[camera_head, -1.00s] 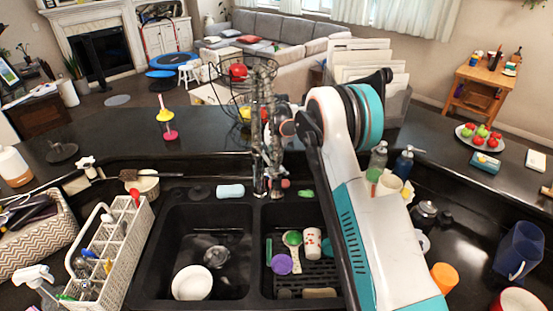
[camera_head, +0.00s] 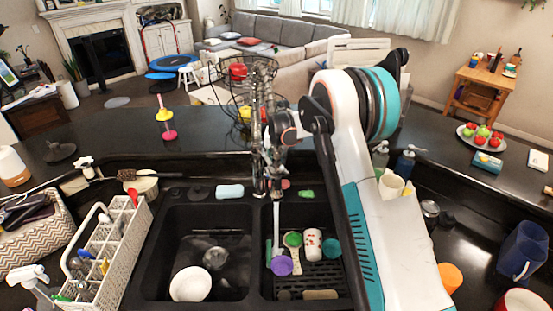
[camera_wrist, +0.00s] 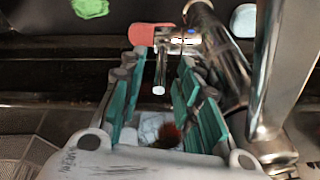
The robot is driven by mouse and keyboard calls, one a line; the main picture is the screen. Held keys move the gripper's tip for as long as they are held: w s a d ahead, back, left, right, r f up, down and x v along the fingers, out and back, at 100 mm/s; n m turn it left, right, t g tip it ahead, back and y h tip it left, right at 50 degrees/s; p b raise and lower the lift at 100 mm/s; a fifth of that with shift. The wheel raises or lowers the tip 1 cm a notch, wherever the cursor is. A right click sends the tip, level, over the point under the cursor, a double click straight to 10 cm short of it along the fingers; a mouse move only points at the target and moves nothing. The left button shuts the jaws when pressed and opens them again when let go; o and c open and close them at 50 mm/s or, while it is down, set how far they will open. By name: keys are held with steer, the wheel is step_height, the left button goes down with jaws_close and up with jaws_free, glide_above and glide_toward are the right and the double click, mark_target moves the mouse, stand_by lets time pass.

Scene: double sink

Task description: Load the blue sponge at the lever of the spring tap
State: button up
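The light blue sponge (camera_head: 230,191) lies flat on the rear sink rim, left of the spring tap (camera_head: 258,130). A pale blue piece, probably this sponge, shows at the top of the wrist view (camera_wrist: 243,20). My gripper (camera_wrist: 160,68) is open and holds nothing. Its teal fingers stand either side of a short metal lever (camera_wrist: 160,72) with a pale round end; I cannot tell whether they touch it. In the head view my gripper is largely hidden behind the tap. A pale vertical stream, looking like running water (camera_head: 276,222), falls into the right basin.
The right basin holds a purple lid (camera_head: 282,266), a spotted cup (camera_head: 313,243) and other dishes. A white bowl (camera_head: 190,284) is in the left basin. A green sponge (camera_head: 306,194) and a red item (camera_wrist: 155,33) lie near the tap. A cutlery rack (camera_head: 109,252) stands left.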

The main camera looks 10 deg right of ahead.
steer(key=shift+r, duration=0.1)
steer(key=v, duration=1.2)
